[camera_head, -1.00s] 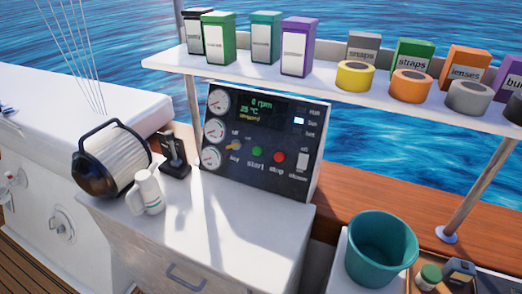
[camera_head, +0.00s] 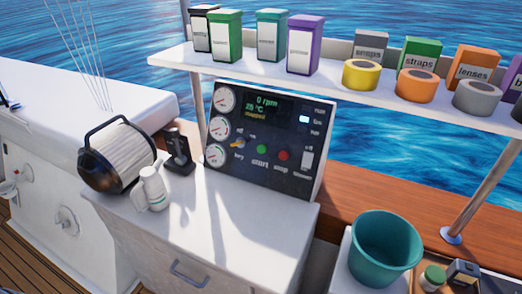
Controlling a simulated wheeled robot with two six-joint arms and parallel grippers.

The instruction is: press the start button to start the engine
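The engine panel (camera_head: 240,172) stands upright and tilted back at the rear of the white cabinet top. Its green start button (camera_head: 261,149) sits low in the middle, with the red stop button (camera_head: 284,155) just right of it. A yellow key switch (camera_head: 238,144) is left of the start button, near the label "key". The display (camera_head: 262,109) reads 0 rpm and 25 °C, with a yellow line of text below. Round gauges (camera_head: 220,128) run down the panel's left side. Neither gripper shows in the view.
A throttle lever (camera_head: 179,152), a white bottle (camera_head: 151,189) and a black-framed ribbed cylinder (camera_head: 118,157) stand left of the panel. A shelf (camera_head: 340,82) with boxes and tape rolls hangs above. A teal bucket (camera_head: 384,250) stands right. The cabinet top (camera_head: 225,215) before the panel is clear.

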